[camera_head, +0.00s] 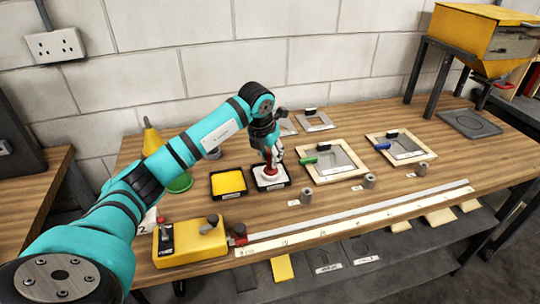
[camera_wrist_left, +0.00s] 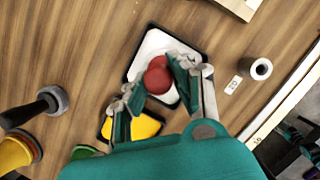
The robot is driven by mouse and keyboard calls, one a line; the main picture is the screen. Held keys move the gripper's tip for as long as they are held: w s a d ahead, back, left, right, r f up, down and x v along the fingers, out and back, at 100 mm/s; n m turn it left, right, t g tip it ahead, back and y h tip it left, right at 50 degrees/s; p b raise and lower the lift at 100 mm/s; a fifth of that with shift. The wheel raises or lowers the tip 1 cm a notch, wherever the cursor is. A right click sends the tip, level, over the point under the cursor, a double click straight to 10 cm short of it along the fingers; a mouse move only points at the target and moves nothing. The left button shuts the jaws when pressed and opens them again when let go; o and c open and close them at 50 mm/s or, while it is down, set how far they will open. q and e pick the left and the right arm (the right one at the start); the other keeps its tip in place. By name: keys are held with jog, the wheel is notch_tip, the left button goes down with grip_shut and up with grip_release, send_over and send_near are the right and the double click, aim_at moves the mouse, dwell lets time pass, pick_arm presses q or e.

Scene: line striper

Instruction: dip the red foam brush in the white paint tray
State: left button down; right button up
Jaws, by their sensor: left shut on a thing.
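My left gripper (camera_head: 272,155) points down and is shut on the red foam brush (camera_head: 268,171), which is upright at the white paint tray (camera_head: 284,184). In the left wrist view the round red top of the brush (camera_wrist_left: 157,79) shows between the fingers of the gripper (camera_wrist_left: 156,90). Behind it is the white paint of the black-rimmed tray (camera_wrist_left: 155,45). The brush's lower end is over the white paint and looks in or very near it; exact contact is hidden. My right gripper is not in view.
A yellow paint tray (camera_head: 229,182) sits just left of the white one. Framed stencils with green (camera_head: 308,161) and blue (camera_head: 382,146) handles lie to the right. Small grey cylinders (camera_head: 306,195) and a long rail (camera_head: 350,211) lie in front. A yellow cone-shaped object (camera_head: 152,138) stands at the left.

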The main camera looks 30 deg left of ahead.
pick_arm(q)
jog(key=shift+r, duration=0.1)
dwell(0.4)
jog(key=shift+r+p, duration=1.55)
jog(key=shift+r, duration=0.7)
